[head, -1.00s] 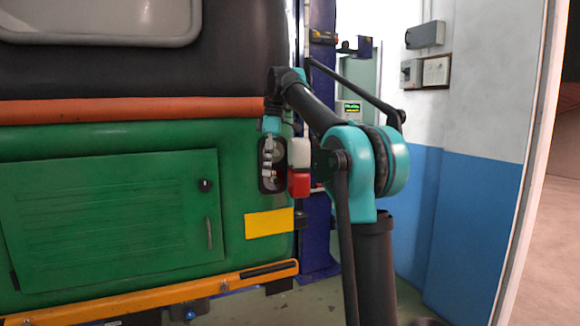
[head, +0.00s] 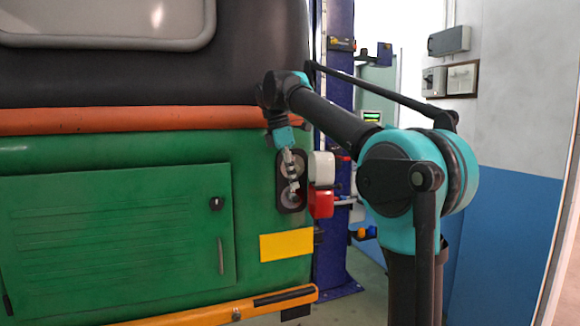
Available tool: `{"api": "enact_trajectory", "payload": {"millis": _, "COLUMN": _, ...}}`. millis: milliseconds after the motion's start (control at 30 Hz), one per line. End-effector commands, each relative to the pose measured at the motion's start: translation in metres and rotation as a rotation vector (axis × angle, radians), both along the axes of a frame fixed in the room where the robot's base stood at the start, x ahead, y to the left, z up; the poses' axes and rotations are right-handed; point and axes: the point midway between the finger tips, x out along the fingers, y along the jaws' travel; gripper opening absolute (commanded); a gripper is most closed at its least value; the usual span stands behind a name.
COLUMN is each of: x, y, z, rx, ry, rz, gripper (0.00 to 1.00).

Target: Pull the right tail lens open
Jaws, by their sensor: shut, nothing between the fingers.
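The right tail lens, a white block (head: 321,168) above a red block (head: 321,203), stands out at the right rear corner of the green rickshaw. It sits just right of a dark oval lamp housing (head: 282,203) with round silvery parts inside, so it appears swung open to the side. My gripper (head: 293,190), slim and silvery below a teal wrist, points down in front of the housing, left of the lens. Its fingers are shut and empty. They cover part of the housing, and I cannot tell whether they touch it.
The rickshaw's rear has a green hatch (head: 115,235), a yellow plate (head: 286,246) and an orange-yellow bumper (head: 215,312). A blue lift post (head: 335,240) stands behind the lens. A blue and white wall (head: 505,220) with grey boxes is at the right.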

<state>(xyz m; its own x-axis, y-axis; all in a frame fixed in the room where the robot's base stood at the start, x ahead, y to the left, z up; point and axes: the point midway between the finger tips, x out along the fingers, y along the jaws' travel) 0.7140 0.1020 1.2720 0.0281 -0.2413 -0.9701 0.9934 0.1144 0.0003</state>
Motion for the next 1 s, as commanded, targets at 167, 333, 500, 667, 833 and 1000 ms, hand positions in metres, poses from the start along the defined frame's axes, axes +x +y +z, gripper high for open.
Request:
{"api": "enact_trajectory", "payload": {"millis": 167, "x": 0.001, "y": -0.014, "z": -0.026, "rx": 0.0, "ry": 0.0, "rz": -0.004, "gripper": 0.0}}
{"api": "enact_trajectory", "payload": {"millis": 333, "x": 0.004, "y": -0.036, "z": -0.025, "rx": 0.0, "ry": 0.0, "rz": -0.003, "gripper": 0.0}}
{"api": "enact_trajectory", "payload": {"millis": 500, "x": 0.005, "y": -0.045, "z": -0.025, "rx": 0.0, "ry": 0.001, "rz": -0.001, "gripper": 0.0}}
{"api": "enact_trajectory", "payload": {"millis": 667, "x": 0.005, "y": -0.046, "z": -0.025, "rx": 0.0, "ry": 0.001, "rz": 0.0, "gripper": 0.0}}
{"api": "enact_trajectory", "payload": {"millis": 833, "x": 0.005, "y": -0.046, "z": -0.025, "rx": 0.0, "ry": 0.001, "rz": 0.0, "gripper": 0.0}}
{"api": "enact_trajectory", "payload": {"millis": 1000, "x": 0.005, "y": -0.053, "z": -0.024, "rx": 0.001, "ry": -0.001, "rz": 0.054, "gripper": 0.0}}
